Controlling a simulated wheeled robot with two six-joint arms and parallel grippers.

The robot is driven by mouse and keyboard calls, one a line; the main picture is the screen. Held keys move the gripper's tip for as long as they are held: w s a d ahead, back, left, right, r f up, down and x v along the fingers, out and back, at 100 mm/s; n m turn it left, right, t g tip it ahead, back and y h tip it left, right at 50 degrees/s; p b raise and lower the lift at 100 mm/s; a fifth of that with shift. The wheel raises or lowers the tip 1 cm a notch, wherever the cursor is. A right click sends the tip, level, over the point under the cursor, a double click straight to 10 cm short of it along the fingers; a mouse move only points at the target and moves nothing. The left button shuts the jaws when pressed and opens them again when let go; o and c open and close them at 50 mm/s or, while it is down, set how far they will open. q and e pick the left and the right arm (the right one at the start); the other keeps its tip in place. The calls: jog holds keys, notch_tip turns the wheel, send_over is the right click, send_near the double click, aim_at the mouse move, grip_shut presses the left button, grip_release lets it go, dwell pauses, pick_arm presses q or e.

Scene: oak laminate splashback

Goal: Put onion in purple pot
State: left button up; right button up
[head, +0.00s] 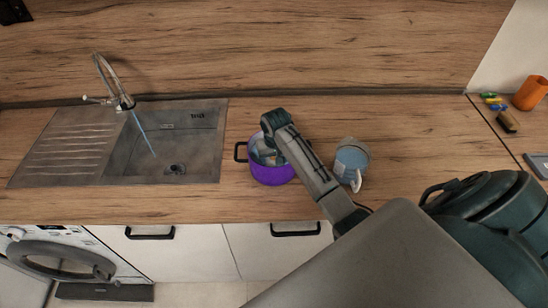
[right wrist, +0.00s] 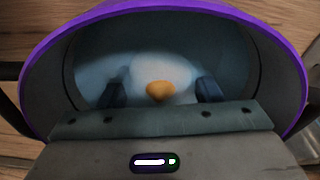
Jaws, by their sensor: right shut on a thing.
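The purple pot (head: 272,177) stands on the wooden counter, right of the sink. My right gripper (head: 266,152) reaches down into it from above; the arm hides part of the pot. In the right wrist view the pot's purple rim (right wrist: 292,62) rings the picture. My left gripper is not in view.
A light blue mug (head: 350,163) stands close right of the pot. The sink (head: 175,150) with a running tap (head: 116,82) is on the left. An orange cup (head: 530,93) and small items are at the far right. Counter behind the pot is clear.

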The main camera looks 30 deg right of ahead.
jog(key=o, duration=1.1)
jog(key=shift+f, duration=0.1)
jog(key=r+b, duration=0.1)
jog(key=r, duration=0.1)
jog(key=r+b, duration=0.1)
jog(key=r, duration=0.2)
jog(key=r+b, duration=0.1)
jog(key=r, duration=0.1)
jog(key=shift+s+a+r, duration=0.2)
jog(key=shift+s, duration=0.2)
jog(key=shift+s+a+r+p, duration=0.1)
jog(key=shift+s+r+p, duration=0.1)
jog(key=shift+r+p, duration=0.75)
jog(key=shift+s+a+r+p, duration=0.15)
jog(key=shift+r+p, duration=0.2)
jog(key=shift+r, duration=1.15)
jog(key=shift+w+d, duration=0.1)
